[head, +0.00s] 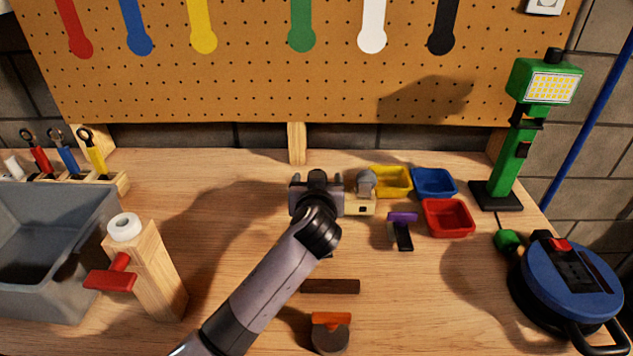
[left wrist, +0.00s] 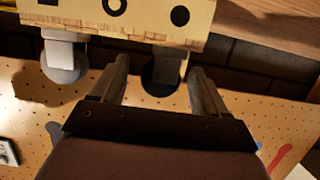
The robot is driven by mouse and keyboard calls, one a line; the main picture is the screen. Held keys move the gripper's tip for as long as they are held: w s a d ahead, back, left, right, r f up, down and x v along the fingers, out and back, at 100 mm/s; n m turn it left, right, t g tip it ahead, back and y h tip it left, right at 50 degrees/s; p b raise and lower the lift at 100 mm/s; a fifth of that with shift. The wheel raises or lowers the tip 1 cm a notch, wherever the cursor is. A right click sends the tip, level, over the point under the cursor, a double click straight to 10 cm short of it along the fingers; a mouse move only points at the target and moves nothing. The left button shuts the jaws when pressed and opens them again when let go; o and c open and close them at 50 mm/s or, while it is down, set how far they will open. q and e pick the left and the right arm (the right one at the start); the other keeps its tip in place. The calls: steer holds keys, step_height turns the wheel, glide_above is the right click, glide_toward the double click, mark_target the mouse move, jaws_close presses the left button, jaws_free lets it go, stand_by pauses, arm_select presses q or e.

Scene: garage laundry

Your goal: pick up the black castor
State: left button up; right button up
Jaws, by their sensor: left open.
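The black castor (left wrist: 162,74) stands by a wooden block (left wrist: 130,12) in the left wrist view, with its light bracket against the block. A grey castor (left wrist: 64,65) sits beside it on the same block. My left gripper (left wrist: 159,66) is open, with one finger on each side of the black castor; I cannot tell whether they touch it. In the head view my left gripper (head: 317,193) is at the left part of the block (head: 361,207), next to the grey castor (head: 366,181). My arm largely hides the black castor there. My right gripper is not in view.
Yellow (head: 391,181), blue (head: 435,183) and red (head: 448,218) bins stand right of the block. A purple-and-black tool (head: 402,230) lies before them. A wooden post (head: 148,265) and grey tub (head: 60,275) are at left. The pegboard (head: 260,85) rises behind. The left-middle bench is clear.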

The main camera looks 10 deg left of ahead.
arm_select(q)
steer(key=shift+b+x, duration=0.5)
steer(key=shift+x, duration=0.7)
steer(key=shift+w+a+f, duration=0.15)
steer(key=shift+w, duration=0.2)
steer(key=c, duration=1.1)
